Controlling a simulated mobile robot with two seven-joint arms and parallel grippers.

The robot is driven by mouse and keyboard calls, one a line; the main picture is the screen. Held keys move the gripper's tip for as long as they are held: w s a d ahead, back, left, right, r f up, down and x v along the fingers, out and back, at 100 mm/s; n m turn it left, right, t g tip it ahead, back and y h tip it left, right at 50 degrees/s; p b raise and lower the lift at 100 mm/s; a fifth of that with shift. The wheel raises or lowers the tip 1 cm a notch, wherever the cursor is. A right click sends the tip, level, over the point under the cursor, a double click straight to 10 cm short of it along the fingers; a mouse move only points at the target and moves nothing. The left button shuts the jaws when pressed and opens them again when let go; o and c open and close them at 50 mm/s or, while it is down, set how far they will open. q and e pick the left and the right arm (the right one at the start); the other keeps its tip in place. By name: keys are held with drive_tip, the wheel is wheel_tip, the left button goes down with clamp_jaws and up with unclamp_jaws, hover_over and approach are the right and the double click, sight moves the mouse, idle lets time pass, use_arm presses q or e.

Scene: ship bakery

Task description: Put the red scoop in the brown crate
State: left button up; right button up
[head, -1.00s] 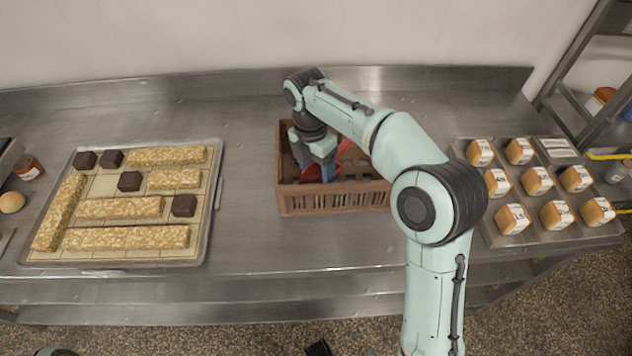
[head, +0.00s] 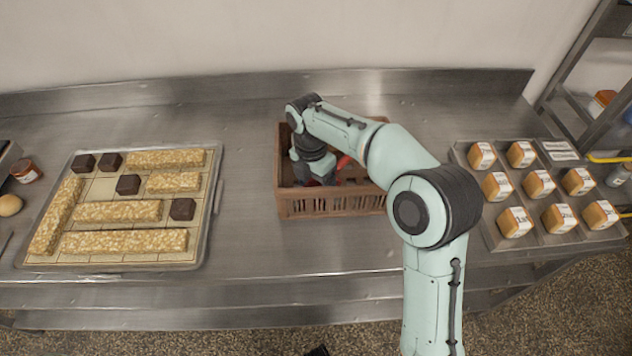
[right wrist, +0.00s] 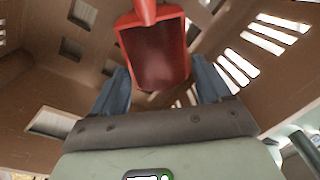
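The brown crate (head: 330,204) stands on the steel counter in the middle of the head view. My right gripper (right wrist: 162,78) is down inside it. The red scoop (right wrist: 155,55) is between the two blue fingers in the right wrist view, its handle towards the top of that picture. In the head view only a bit of red (head: 343,162) shows beside my wrist. The crate's front wall and my arm hide the fingertips. Whether the scoop touches the crate floor is unclear. My left gripper is not in view.
A tray (head: 205,215) of oat bars and dark squares lies on the left. A metal tray (head: 484,218) with several labelled loaves lies on the right. A jar (head: 25,171) stands at the far left. Bare counter (head: 248,230) separates the left tray and crate.

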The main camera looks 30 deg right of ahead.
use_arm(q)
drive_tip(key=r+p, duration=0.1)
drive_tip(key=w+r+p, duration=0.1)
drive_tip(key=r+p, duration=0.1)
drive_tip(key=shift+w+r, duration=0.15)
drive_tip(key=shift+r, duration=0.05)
use_arm(e)
wheel_tip(320, 180, up, 12)
drive_tip(key=w, duration=0.1)
drive_tip(key=shift+w+a+r, duration=0.15)
drive_tip(key=shift+a, duration=0.05)
